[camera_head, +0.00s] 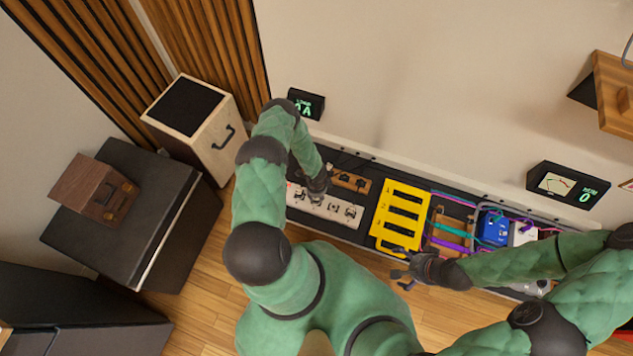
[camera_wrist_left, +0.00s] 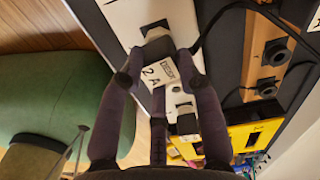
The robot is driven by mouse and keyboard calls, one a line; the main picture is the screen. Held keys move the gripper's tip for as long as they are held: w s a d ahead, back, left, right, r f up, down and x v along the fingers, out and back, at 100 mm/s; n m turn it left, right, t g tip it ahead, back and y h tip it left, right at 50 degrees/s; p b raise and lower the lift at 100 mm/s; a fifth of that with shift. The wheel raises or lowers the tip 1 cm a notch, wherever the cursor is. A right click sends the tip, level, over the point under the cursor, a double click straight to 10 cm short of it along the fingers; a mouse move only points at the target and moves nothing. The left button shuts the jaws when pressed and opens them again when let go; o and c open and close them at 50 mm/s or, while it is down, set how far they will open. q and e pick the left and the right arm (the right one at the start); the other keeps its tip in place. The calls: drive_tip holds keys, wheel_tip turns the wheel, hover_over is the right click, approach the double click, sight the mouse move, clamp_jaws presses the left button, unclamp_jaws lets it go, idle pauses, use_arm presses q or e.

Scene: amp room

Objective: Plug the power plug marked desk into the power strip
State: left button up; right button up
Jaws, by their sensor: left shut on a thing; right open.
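The white power strip (camera_head: 325,208) lies on the dark shelf along the wall, with several dark plugs or sockets along it. It also shows in the left wrist view (camera_wrist_left: 118,18). My left gripper (camera_head: 318,192) is over the strip. In the left wrist view its fingers (camera_wrist_left: 162,56) are shut on a grey plug (camera_wrist_left: 157,40) with a white tag (camera_wrist_left: 155,74) reading "DESK" and "2 A". The plug is at the strip's face; I cannot tell whether it is seated in a socket. My right gripper (camera_head: 404,271) is open and empty in front of the shelf.
A wooden block with round sockets (camera_head: 350,182) sits behind the strip. A yellow slotted rack (camera_head: 401,213) stands right of it, then coloured cables and a blue box (camera_head: 494,228). Another plug (camera_wrist_left: 187,121) is on the strip. A black cable (camera_wrist_left: 218,18) passes beside it.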

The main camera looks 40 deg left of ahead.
use_arm(q)
drive_tip(key=o, duration=1.2)
drive_tip(key=shift+o, duration=0.2)
drive_tip(key=shift+r, duration=0.1)
wheel_tip(320, 180, up, 12)
idle(0.3)
drive_tip(key=s+d+r+n+h+p, duration=0.2)
drive_tip(key=d+r+n, duration=0.5)
drive_tip(key=d+r, duration=0.4)
drive_tip(key=s+d+r+n+h+p, duration=0.2)
drive_tip(key=s+d+r+n+p, duration=0.3)
drive_tip(key=d+r, duration=0.6)
drive_tip(key=shift+s+d+r+n, duration=0.15)
drive_tip(key=shift+s+r+n, duration=0.15)
drive_tip(key=shift+s+n, duration=1.15)
